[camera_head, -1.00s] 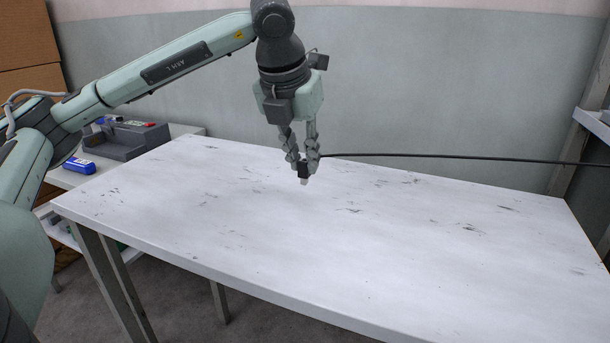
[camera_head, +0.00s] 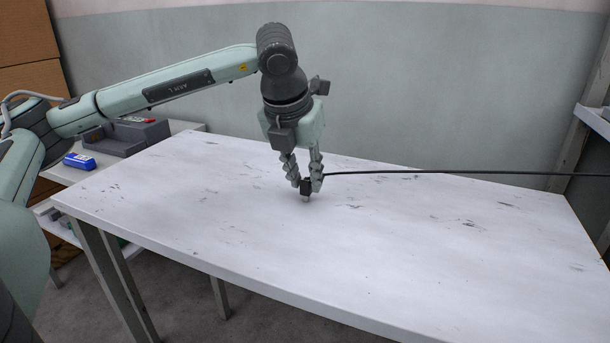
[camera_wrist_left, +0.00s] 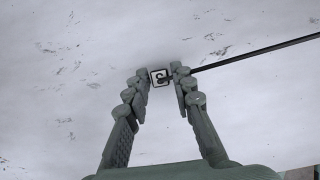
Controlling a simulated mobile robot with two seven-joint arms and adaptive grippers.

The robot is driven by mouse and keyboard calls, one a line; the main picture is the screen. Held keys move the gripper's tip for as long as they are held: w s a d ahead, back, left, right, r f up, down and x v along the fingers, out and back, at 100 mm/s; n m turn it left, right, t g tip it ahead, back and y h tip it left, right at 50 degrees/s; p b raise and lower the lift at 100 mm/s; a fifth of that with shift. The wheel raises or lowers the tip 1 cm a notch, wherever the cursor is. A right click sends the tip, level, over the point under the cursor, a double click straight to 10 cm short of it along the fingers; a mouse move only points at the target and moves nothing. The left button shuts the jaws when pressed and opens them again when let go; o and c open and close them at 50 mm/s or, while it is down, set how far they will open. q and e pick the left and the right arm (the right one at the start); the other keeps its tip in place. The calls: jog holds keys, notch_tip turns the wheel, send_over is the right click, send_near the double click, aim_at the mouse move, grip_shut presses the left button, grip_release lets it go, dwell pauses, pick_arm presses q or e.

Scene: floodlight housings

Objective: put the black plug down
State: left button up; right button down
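The black plug (camera_head: 306,187) is between the fingertips of my left gripper (camera_head: 307,184), at or just above the white table (camera_head: 400,250); I cannot tell whether it touches. A light tip shows at its lower end. A black cable (camera_head: 450,173) runs from the plug to the right, out of the picture. My right gripper does not show.
The tabletop around the plug is bare, with scuff marks. A wall stands behind the table, and a post (camera_head: 578,150) with a shelf is at the right.

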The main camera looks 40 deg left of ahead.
pick_arm(q)
jog(key=shift+o, duration=0.8)
jog(key=shift+r, duration=0.15)
